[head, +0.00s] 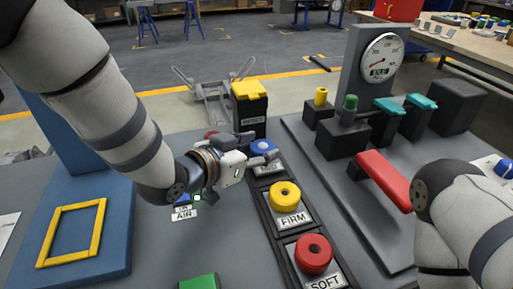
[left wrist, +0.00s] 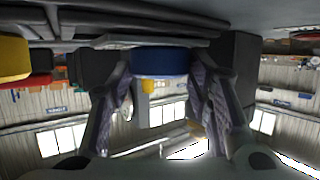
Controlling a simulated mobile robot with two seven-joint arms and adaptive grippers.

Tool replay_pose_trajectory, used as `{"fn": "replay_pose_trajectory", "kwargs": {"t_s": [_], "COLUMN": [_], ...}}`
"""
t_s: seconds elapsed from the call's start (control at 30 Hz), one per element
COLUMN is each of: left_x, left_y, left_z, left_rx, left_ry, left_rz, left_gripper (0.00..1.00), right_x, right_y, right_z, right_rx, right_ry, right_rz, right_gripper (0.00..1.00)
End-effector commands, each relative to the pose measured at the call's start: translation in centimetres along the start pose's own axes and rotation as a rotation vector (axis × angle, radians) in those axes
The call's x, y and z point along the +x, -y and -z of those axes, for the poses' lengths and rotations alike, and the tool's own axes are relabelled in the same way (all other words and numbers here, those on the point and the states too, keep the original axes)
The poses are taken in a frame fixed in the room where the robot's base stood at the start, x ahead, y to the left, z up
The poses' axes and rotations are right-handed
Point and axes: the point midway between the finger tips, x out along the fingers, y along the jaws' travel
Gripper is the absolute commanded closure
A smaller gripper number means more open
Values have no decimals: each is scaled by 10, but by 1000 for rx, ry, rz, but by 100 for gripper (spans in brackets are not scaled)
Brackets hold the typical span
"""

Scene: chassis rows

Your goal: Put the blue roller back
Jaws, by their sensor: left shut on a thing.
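The blue roller (head: 263,146) is at the far end of a black rack (head: 258,205), above or in the far labelled slot; I cannot tell if it is seated. My left gripper (head: 265,157) comes in from the left and is shut on it. In the left wrist view the blue roller (left wrist: 160,62) sits between the two fingers (left wrist: 160,90). The yellow roller (head: 285,195) is in the slot marked FIRM and the red roller (head: 314,253) in the one marked SOFT. My right arm shows at the lower right, its gripper out of view.
A black bin with a yellow top (head: 249,105) stands just behind the rack. To the right is a fixture with a gauge (head: 382,55), teal clamps and a red lever (head: 384,180). A blue board with a yellow frame (head: 70,234) lies at left, a green block (head: 199,282) in front.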

Motion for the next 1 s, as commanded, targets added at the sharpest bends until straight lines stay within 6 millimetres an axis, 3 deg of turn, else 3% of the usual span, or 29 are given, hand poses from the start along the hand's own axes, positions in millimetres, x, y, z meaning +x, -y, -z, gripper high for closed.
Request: {"fn": "replay_pose_trajectory", "kwargs": {"t_s": [0.37,0.4,0.47,0.87,1.0], "left_x": [1,1,1,-2,-33], "left_y": [1,0,1,1,1], "left_z": [-1,-2,-1,7,9], "left_rx": [2,3,3,5,2], "left_ry": [-6,-5,-5,-8,-7], "left_rz": [2,2,2,2,5], "left_gripper": [94,48,34,34,34], "right_x": [0,0,0,-3,-11], "right_y": [0,0,0,0,0], "right_z": [0,0,0,1,5], "right_rx": [0,-1,-1,-1,0], "right_ry": [-1,-1,-1,-7,-28], "right_rz": [0,0,0,0,1], "right_gripper": [100,100,100,100,100]}}
